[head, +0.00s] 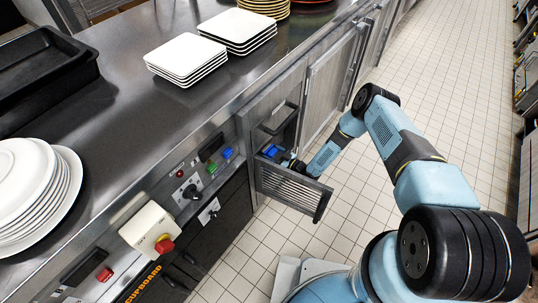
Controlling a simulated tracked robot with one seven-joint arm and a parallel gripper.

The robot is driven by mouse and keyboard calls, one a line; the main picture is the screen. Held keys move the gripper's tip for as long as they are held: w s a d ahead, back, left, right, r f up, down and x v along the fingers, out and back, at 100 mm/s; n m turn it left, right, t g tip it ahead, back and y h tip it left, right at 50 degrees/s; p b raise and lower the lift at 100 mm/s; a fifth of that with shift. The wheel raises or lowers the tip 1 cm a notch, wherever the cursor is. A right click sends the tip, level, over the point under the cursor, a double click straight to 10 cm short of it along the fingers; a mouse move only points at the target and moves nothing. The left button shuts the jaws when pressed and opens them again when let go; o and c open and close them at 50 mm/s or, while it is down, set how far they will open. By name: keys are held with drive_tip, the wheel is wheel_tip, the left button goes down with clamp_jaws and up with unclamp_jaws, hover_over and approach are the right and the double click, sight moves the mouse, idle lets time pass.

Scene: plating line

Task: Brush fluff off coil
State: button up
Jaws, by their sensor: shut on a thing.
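My gripper (287,162) is small in the head view, at the opening of a compartment in the counter front. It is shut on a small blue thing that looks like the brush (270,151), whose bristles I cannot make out. A grey louvred panel (292,192) hangs out below the opening, tilted away from the counter. The coil and any fluff on it cannot be made out; the inside of the compartment is dark and partly hidden by the panel and my gripper.
White square plates (186,57) and round plates (35,190) are stacked on the steel counter (120,125). A black tray (42,75) lies at the back left. A switch box with a red button (148,229) juts from the counter front. The tiled floor (440,100) is clear.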

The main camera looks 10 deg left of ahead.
drive_tip(key=shift+w+d, duration=1.55)
drive_tip(key=shift+w, duration=2.75)
drive_tip(key=shift+s+a+r, duration=0.25)
drive_tip(key=shift+s+a, duration=0.15)
drive_tip(key=shift+s, duration=0.6)
drive_tip(key=shift+s+a+r, duration=0.2)
drive_tip(key=shift+s+a, duration=0.2)
drive_tip(key=shift+s, duration=0.65)
drive_tip(key=shift+s+a+r, duration=0.25)
drive_tip(key=shift+s+a, duration=0.15)
drive_tip(key=shift+s, duration=0.6)
